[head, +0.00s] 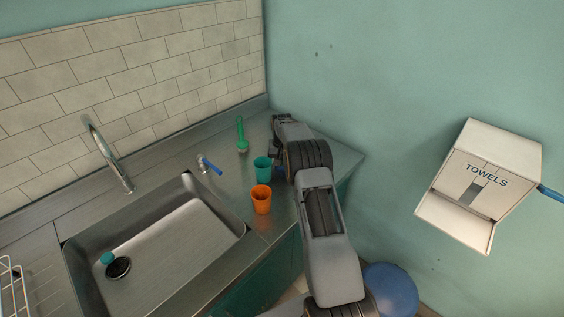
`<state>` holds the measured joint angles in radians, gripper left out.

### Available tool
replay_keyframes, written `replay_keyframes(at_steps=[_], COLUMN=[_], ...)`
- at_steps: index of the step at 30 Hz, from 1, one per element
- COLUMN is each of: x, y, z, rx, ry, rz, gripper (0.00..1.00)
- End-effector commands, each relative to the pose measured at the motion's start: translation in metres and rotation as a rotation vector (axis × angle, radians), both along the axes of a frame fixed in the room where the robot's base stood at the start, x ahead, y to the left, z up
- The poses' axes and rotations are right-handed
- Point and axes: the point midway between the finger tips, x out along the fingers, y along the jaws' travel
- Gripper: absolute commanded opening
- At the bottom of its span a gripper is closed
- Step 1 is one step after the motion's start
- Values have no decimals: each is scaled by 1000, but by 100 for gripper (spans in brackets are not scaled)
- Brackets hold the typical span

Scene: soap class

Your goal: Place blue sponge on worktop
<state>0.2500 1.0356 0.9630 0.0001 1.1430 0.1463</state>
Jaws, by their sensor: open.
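The metal worktop (330,157) runs along the tiled wall into the corner, right of the sink. My arm reaches over its right part, and my gripper (281,160) is low over the worktop, mostly hidden behind my own wrist. It is open. A small dark blue patch (278,170) shows beside the wrist, just right of the teal cup. It may be part of the blue sponge, but too little shows to tell. I cannot tell whether it touches the gripper or rests on the worktop.
A teal cup (262,169) and an orange cup (261,200) stand close left of my arm. A green brush (242,136) stands behind them. A towel dispenser (486,180) hangs right.

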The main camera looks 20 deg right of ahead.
Motion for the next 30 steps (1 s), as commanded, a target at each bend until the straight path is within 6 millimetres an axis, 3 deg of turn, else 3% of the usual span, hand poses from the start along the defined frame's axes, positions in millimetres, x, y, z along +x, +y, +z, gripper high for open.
replay_keyframes(at_steps=[5, 18, 26, 30], x=[1, 1, 0, -7], y=[0, 0, 0, 10], z=[10, 89, 119, 142], rx=[0, -1, -1, -5], ry=[-3, -4, -2, -20], rz=[0, 0, 1, 19], gripper=[84, 84, 84, 84])
